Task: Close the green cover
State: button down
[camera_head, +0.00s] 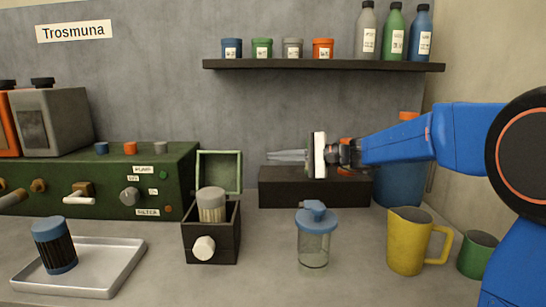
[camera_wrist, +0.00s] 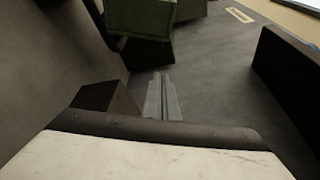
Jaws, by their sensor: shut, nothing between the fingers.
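The green cover (camera_head: 219,169) stands upright, open, at the back of a small dark box (camera_head: 211,239). A grey-capped ribbed cartridge (camera_head: 211,207) sits in the box, and a pale round knob (camera_head: 203,248) is on its front. My gripper (camera_head: 287,156) is right of the cover, at about the height of its top, pointing left with its fingers together and empty. In the wrist view, the closed fingers (camera_wrist: 163,97) point toward a green shape at the top edge. I cannot tell whether that is the cover or the green machine.
The green machine (camera_head: 100,165) stands left of the box. A tray (camera_head: 100,285) holds a dark cartridge (camera_head: 56,252). A clear blue-lidded jar (camera_head: 314,246) and yellow jug (camera_head: 407,242) stand right. A dark block (camera_head: 285,190) lies beneath my gripper; a shelf (camera_head: 325,64) hangs above.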

jog(key=a, duration=0.8)
jog(key=shift+s+r, duration=0.2)
jog(key=shift+s, duration=0.2)
dwell(0.3)
jog(key=s+r+n+t+y, duration=0.1)
jog(key=s+n, duration=0.6)
jog(key=s, duration=1.2)
jog(key=shift+s+a+r+y, duration=0.15)
jog(key=shift+a+r+y, duration=0.35)
jog(key=shift+r, duration=0.65)
jog(key=shift+d, duration=0.15)
